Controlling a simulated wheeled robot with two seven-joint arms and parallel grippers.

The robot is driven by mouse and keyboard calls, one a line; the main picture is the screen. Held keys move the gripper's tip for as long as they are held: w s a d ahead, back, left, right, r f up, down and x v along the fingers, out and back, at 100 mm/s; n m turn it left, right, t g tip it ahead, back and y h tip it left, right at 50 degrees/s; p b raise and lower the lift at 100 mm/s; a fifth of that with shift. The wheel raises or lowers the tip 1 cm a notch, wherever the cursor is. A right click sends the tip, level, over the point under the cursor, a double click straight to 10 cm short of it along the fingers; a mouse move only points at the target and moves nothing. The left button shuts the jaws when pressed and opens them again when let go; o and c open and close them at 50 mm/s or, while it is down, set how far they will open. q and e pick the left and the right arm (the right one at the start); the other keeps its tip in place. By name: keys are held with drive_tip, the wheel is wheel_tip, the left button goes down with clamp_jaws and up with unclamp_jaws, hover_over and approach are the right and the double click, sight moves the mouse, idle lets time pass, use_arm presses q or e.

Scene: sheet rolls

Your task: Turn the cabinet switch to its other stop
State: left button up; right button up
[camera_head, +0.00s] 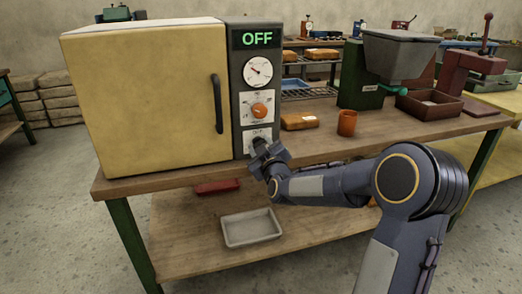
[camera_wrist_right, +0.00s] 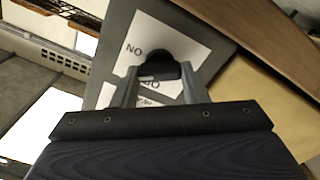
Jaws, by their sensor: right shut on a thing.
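The yellow cabinet (camera_head: 150,95) stands on the workbench, its door with a dark handle (camera_head: 217,104) shut. Its grey side panel (camera_head: 240,85) carries a display (camera_head: 256,39) reading green OFF, a round gauge, an orange knob and a lower white plate. In the right wrist view, a black switch knob (camera_wrist_right: 160,66) sits on a white label (camera_wrist_right: 185,45) with partly hidden lettering. My right gripper (camera_head: 260,148) is at the lower plate and mostly hides the switch in the head view. Its fingers (camera_wrist_right: 158,80) are shut around the knob. My left gripper is not in view.
The orange knob (camera_head: 259,110) is just above my right gripper. An orange cup (camera_head: 347,123) and an orange-brown block (camera_head: 299,121) stand on the bench to the right. A hopper machine (camera_head: 400,55) and a brown box (camera_head: 430,103) stand farther right. A grey tray (camera_head: 251,227) lies on the lower shelf.

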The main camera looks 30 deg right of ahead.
drive_tip(key=n, duration=1.1)
drive_tip(key=shift+a+f, duration=0.15)
idle(0.3)
drive_tip(key=o, duration=1)
